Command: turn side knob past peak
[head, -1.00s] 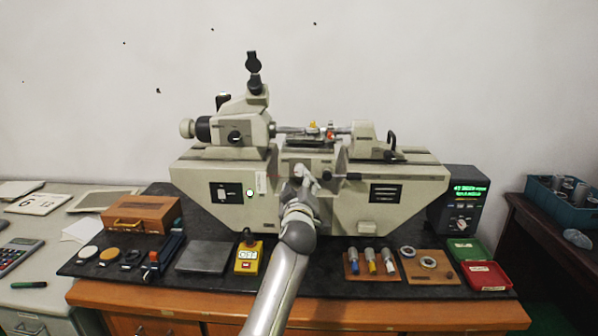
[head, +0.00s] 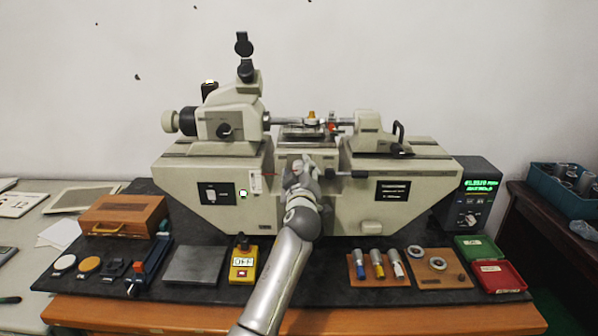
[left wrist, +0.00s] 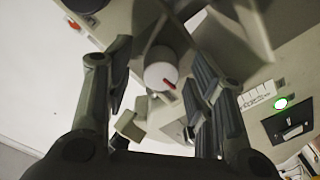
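A pale round knob with a red mark (left wrist: 160,75) shows in the left wrist view, between the two fingers. My left gripper (left wrist: 155,90) is open around it, with visible gaps on both sides. In the head view my left gripper (head: 300,172) is at the middle front of the grey-beige measuring machine (head: 235,205), and it hides the knob there. A small stage (head: 303,131) with a brass-coloured piece on top sits above the gripper. A black display box (head: 480,195) with green digits stands at the right. My right gripper is not in view.
A black horizontal handle (head: 345,174) sticks out just right of my gripper. On the dark mat (head: 330,285) stand a yellow control box (head: 243,262), a wooden box (head: 125,215), a board with several coloured-handled tools (head: 376,268), a ring board (head: 438,268), and green and red trays (head: 500,277).

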